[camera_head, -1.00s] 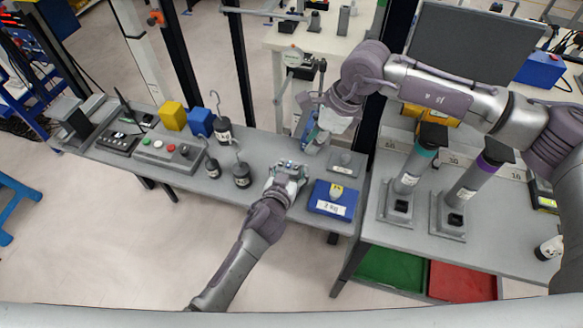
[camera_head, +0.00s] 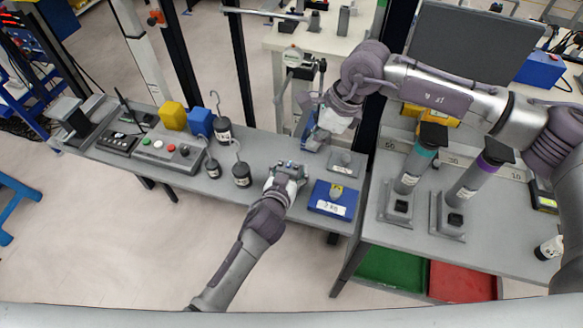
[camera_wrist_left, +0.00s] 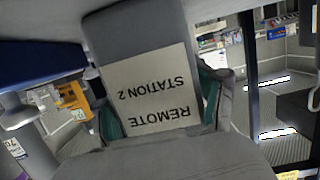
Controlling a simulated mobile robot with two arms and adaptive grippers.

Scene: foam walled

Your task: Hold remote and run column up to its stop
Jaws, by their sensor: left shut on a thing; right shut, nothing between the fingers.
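The grey remote (camera_wrist_left: 133,30) fills the middle of the left wrist view, with a pale label (camera_wrist_left: 150,88) reading "REMOTE STATION 2" upside down. Teal finger pads press on both its sides. My left gripper (camera_head: 288,168) is shut on the remote, above the front of the grey bench in the head view; the remote is small there and mostly hidden by the fingers. My right gripper (camera_head: 318,138) is shut and empty at the back right of the bench, by a blue part. An upright stand with a round dial (camera_head: 293,57) is behind it; I cannot tell whether this is the column.
A control box with coloured buttons (camera_head: 168,150), yellow (camera_head: 173,115) and blue (camera_head: 200,122) blocks and several hooked dark weights (camera_head: 242,175) stand left on the bench. A blue box (camera_head: 333,199) is right of my left gripper. Two tilted cylinders (camera_head: 415,165) stand on the right table.

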